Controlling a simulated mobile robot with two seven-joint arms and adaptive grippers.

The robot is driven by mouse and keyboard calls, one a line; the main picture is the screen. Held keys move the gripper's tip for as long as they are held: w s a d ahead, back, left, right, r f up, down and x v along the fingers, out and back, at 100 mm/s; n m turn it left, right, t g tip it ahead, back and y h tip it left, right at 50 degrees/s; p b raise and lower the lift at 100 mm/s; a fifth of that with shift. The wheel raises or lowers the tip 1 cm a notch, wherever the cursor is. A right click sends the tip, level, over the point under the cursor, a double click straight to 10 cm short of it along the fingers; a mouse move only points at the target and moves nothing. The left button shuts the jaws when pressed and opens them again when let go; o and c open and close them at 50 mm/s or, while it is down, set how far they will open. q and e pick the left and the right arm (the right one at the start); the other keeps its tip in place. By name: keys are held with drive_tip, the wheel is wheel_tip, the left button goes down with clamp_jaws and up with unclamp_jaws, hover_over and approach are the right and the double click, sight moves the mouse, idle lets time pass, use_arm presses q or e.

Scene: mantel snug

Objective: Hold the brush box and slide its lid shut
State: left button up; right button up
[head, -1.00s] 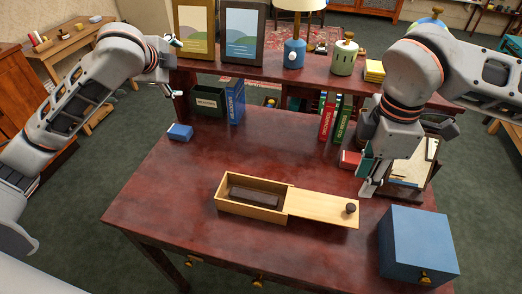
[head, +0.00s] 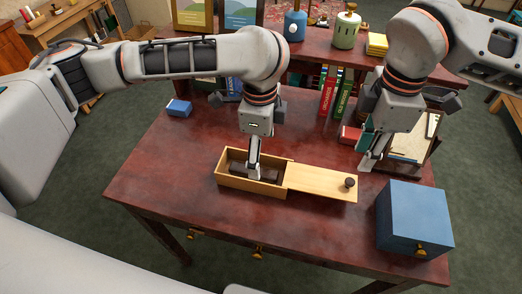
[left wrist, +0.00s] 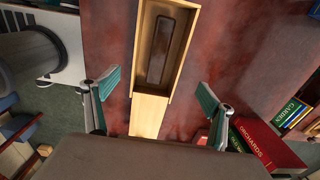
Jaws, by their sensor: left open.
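The pale wooden brush box (head: 232,183) lies on the dark red table, with its open part to the left. Its lid (head: 318,183) extends out past the right end, with a dark knob (head: 349,182) at the far end. A dark brown block (left wrist: 168,48) lies inside. My left gripper (head: 254,172) points down above the box's open part. In the left wrist view its teal-padded fingers are wide apart, with box and lid showing between them; contact is not visible. My right gripper (head: 370,162) hangs right of the lid, above the table; its jaw opening is unclear.
A blue drawer box (head: 412,215) stands at the table's right front. A small blue block (head: 179,107) lies at the back left. Red and green books (head: 330,92) stand at the back. The table's left front is clear.

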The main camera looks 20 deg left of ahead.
sight(261, 171)
use_arm(q)
drive_tip(key=shift+s+f, duration=0.3)
drive_tip(key=shift+f, duration=3.7)
drive_tip(key=c, duration=1.3)
drive_tip(key=shift+c, duration=0.2)
use_arm(e)
clamp_jaws()
